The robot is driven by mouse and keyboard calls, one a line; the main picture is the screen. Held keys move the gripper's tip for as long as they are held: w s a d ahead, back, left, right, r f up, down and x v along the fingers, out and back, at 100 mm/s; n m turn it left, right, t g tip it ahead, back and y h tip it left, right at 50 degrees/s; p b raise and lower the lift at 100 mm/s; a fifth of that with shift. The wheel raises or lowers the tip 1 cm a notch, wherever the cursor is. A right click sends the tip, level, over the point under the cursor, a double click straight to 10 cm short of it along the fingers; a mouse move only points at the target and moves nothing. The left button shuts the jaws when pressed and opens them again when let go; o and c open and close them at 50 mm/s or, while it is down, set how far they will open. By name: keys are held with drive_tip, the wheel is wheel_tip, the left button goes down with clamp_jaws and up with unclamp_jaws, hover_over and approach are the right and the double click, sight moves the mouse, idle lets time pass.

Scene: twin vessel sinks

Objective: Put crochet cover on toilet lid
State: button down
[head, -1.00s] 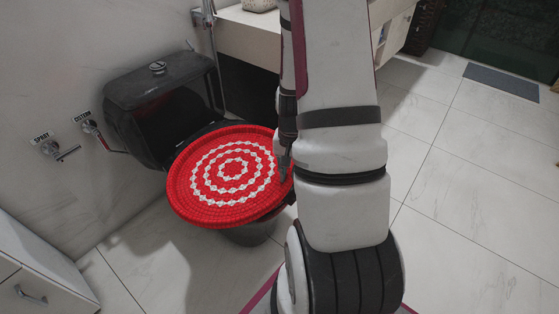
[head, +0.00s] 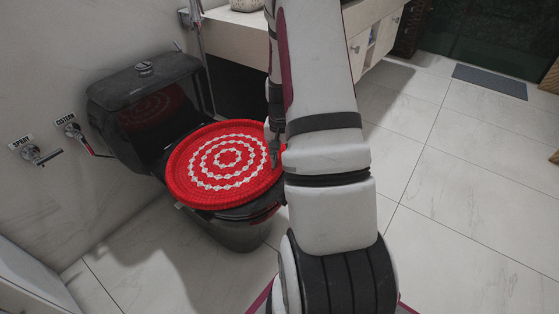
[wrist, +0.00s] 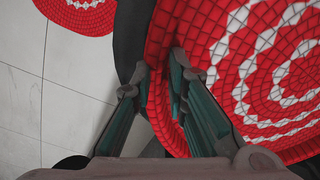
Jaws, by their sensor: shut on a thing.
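The round crochet cover (head: 228,178) is red with white rings and a raised rim. In the head view it lies flat, or nearly so, above the seat of the black toilet (head: 240,232). It hides the lid, and I cannot tell whether it touches it all round. My gripper (head: 276,152) is at the cover's right edge, partly hidden by my arm. In the wrist view my gripper (wrist: 160,70) is shut on the rim of the cover (wrist: 215,85), with one finger on each side.
The cistern (head: 145,95) stands behind the cover and reflects it. Wall valves (head: 40,155) are at left, beside a white cabinet (head: 30,280). A counter (head: 235,35) is behind. Another red-and-white round patch (wrist: 82,12) shows in the wrist view.

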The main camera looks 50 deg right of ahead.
drive_tip(key=c, duration=1.6)
unclamp_jaws()
